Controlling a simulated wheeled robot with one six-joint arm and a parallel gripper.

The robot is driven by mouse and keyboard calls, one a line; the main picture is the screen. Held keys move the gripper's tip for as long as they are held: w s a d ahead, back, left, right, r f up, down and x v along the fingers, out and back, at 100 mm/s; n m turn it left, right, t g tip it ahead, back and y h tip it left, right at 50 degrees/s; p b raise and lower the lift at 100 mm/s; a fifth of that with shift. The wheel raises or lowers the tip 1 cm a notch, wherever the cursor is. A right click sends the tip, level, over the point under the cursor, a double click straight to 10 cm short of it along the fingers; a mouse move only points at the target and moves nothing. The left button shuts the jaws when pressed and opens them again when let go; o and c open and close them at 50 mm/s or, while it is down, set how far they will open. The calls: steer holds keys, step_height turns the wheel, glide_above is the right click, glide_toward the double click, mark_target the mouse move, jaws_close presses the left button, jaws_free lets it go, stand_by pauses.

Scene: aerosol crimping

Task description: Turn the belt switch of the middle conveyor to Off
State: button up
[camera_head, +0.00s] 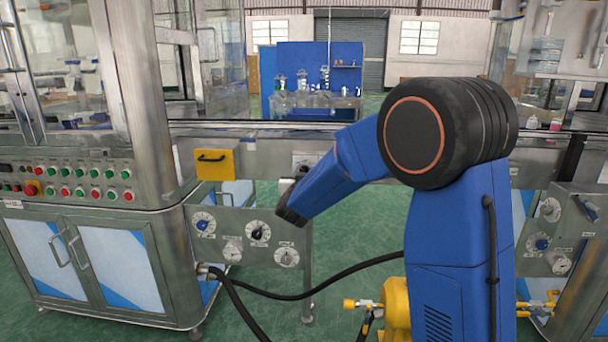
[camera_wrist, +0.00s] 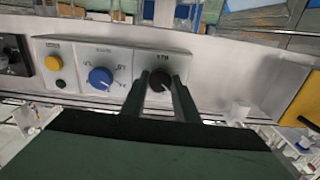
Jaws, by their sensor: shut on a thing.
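In the wrist view a grey control panel (camera_wrist: 125,60) carries a black rotary knob (camera_wrist: 160,81) on a pale dial, under a small label too blurred to read. My gripper (camera_wrist: 161,77) has one finger on each side of this knob and is shut on it. The knob's pointer direction cannot be made out between the fingers. In the head view part of the panel (camera_head: 303,160) shows on the conveyor side, just beyond my blue arm. My arm hides the gripper and the knob there.
Left of the black knob are a blue dial knob (camera_wrist: 101,78) and a yellow button (camera_wrist: 52,63). A yellow box (camera_head: 215,164) is mounted on the conveyor side. Below hangs a plate with several dials (camera_head: 258,233). A cabinet with coloured buttons (camera_head: 95,195) stands at left.

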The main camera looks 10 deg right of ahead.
steer(key=shift+f, duration=0.1)
stand_by(0.3)
steer(key=o, duration=1.1)
steer(key=shift+c, duration=0.2)
steer(key=shift+s+a, duration=0.1)
steer(key=shift+s, duration=0.05)
steer(key=v, duration=1.7)
